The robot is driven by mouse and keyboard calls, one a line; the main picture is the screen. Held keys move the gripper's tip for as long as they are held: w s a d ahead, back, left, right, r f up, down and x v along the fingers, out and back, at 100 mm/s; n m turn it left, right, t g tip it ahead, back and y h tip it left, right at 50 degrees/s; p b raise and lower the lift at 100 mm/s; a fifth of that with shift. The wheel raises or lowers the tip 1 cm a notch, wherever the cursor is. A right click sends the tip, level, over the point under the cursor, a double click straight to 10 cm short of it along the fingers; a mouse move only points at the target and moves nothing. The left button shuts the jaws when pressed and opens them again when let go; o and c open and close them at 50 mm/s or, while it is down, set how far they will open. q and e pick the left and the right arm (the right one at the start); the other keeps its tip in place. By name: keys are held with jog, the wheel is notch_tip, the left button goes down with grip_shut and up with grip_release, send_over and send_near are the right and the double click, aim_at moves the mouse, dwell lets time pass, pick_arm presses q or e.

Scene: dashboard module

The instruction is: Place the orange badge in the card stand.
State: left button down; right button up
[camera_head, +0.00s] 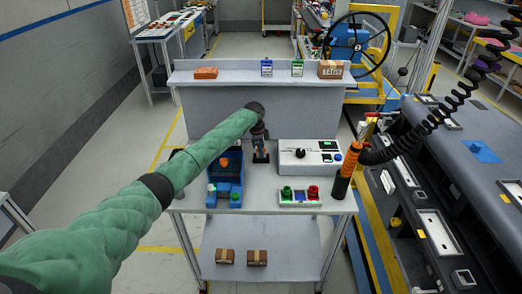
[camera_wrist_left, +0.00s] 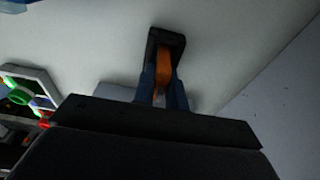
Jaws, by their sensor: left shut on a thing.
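The orange badge (camera_wrist_left: 163,68) is held upright between the two blue fingers of my left gripper (camera_wrist_left: 161,88) in the wrist view. Its far end overlaps the opening of the black card stand (camera_wrist_left: 154,42); I cannot tell whether it sits in the slot or just above it. In the head view my left gripper (camera_head: 260,138) points down at the middle of the table, directly over the dark card stand (camera_head: 261,157). The badge is mostly hidden there by the gripper. My right gripper is not in view.
A blue bin (camera_head: 223,194) stands left of the stand. A white control box (camera_head: 309,153) is close on its right, with a button panel (camera_head: 299,196) in front. A back shelf (camera_head: 235,76) carries badges and boxes.

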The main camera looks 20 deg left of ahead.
pick_arm(q)
jog(key=shift+f, duration=0.1)
jog(key=c, duration=1.4)
grip_release()
jog(key=shift+c, duration=0.2)
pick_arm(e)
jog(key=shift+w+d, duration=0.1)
